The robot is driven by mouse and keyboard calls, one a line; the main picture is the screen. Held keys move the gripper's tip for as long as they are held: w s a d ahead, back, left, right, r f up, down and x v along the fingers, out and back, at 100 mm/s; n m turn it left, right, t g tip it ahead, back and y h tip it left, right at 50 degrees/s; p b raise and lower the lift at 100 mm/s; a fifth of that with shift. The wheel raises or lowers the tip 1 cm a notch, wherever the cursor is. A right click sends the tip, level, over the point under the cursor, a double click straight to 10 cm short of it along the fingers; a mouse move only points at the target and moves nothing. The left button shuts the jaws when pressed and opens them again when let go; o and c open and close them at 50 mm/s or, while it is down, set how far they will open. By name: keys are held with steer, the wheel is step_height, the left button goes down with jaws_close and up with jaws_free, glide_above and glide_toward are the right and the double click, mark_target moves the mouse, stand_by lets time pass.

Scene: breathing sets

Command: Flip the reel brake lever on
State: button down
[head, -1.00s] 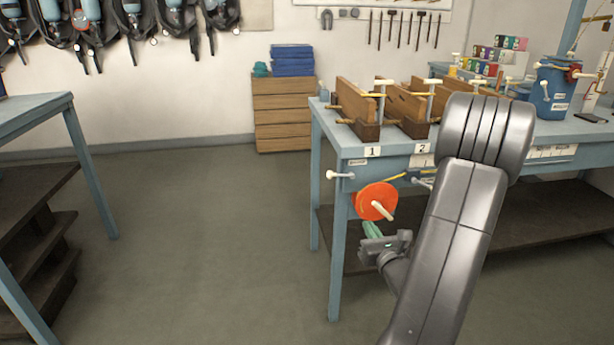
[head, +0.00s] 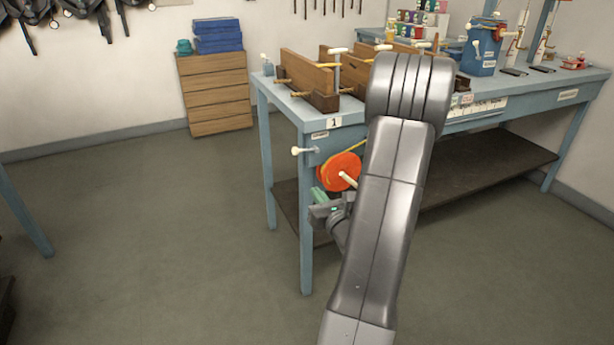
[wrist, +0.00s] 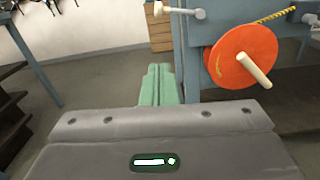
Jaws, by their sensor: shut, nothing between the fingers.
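An orange reel (head: 341,172) with a cream handle is mounted on the front of the blue bench, near its left end. It also shows at the upper right of the wrist view (wrist: 232,58). A white-tipped lever (head: 303,151) sticks out left of and above the reel; in the wrist view it is at the top centre (wrist: 178,11). I cannot tell for certain which one is the brake lever. My gripper (head: 318,192) has green fingers, shut and empty, just left of and below the reel. In the wrist view the fingers (wrist: 158,84) point forward, apart from lever and reel.
A wooden drawer unit (head: 215,95) stands against the wall. A bench leg (head: 303,220) is close to my gripper.

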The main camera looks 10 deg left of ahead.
mark_target(306, 150)
steer(key=r+x, duration=0.3)
steer(key=x, duration=0.9)
steer(key=shift+w, duration=0.15)
steer(key=shift+d, duration=0.15)
